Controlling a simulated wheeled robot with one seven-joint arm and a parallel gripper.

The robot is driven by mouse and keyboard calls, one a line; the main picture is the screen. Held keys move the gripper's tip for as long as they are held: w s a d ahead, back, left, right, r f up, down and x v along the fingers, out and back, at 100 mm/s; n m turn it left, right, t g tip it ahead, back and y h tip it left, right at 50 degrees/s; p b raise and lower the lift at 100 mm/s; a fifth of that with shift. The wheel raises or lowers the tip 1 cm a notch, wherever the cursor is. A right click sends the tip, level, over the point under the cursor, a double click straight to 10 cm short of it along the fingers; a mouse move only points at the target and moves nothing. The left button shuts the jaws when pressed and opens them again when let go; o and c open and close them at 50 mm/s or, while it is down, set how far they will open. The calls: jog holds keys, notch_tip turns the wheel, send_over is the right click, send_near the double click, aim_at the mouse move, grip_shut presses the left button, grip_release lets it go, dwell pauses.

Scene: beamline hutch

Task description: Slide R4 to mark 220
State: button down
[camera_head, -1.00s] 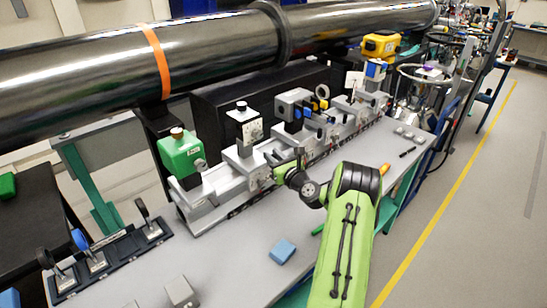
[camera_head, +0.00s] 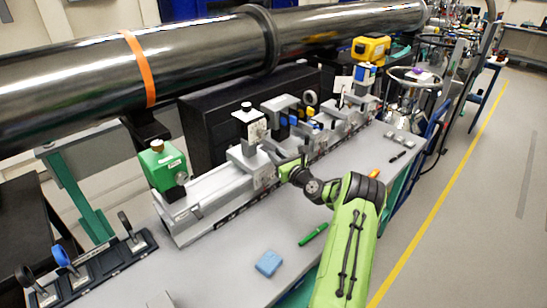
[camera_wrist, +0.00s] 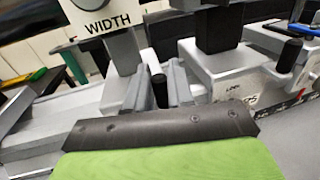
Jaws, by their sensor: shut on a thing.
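A grey carriage (camera_head: 246,158) with a block marked "WIDTH" on its post rides the long rail (camera_head: 205,198), right of the green box (camera_head: 163,165). The WIDTH block shows at the upper left of the wrist view (camera_wrist: 95,18). My gripper (camera_head: 284,170) is at this carriage's front side. In the wrist view its jaws (camera_wrist: 160,88) are shut around a short black peg (camera_wrist: 159,91) beside the carriage base. The carriage's own tag is not readable, so I cannot confirm it is R4. The neighbouring carriage (camera_wrist: 225,72) has a tag that seems to end in 5. Mark 220 is not readable.
More carriages (camera_head: 285,112) stand close together farther right on the rail. A yellow device (camera_head: 371,48) is at the far end. A blue block (camera_head: 269,263) and a green pen (camera_head: 313,234) lie on the bench. The rail is free between the green box and the WIDTH carriage.

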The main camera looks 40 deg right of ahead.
jog(key=shift+a, duration=0.15)
jog(key=c, duration=1.1)
grip_release()
jog(key=shift+c, duration=0.2)
jog(key=s+a, duration=0.2)
jog(key=s, duration=1.3)
jog(key=shift+s+a, duration=0.35)
